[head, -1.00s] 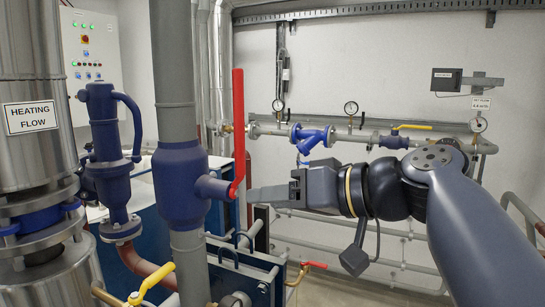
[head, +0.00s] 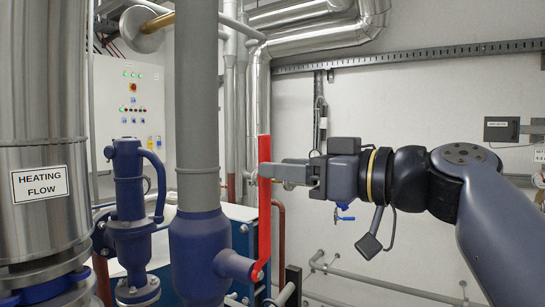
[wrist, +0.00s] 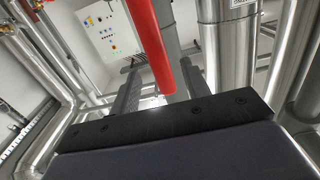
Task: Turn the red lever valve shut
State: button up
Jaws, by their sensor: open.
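The fingers are apart. I cannot tell whether either one touches the lever.
A steel column with a HEATING FLOW label (head: 40,184) and a smaller blue valve (head: 130,225) stand at left. A control cabinet (head: 128,115) is behind. Low grey pipes (head: 385,288) run along the right wall. The space around my forearm looks clear.

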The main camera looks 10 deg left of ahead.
jog(key=shift+p+x, duration=0.65)
jog(key=shift+x, duration=1.5)
jog(key=shift+c, duration=0.5)
grip_shut()
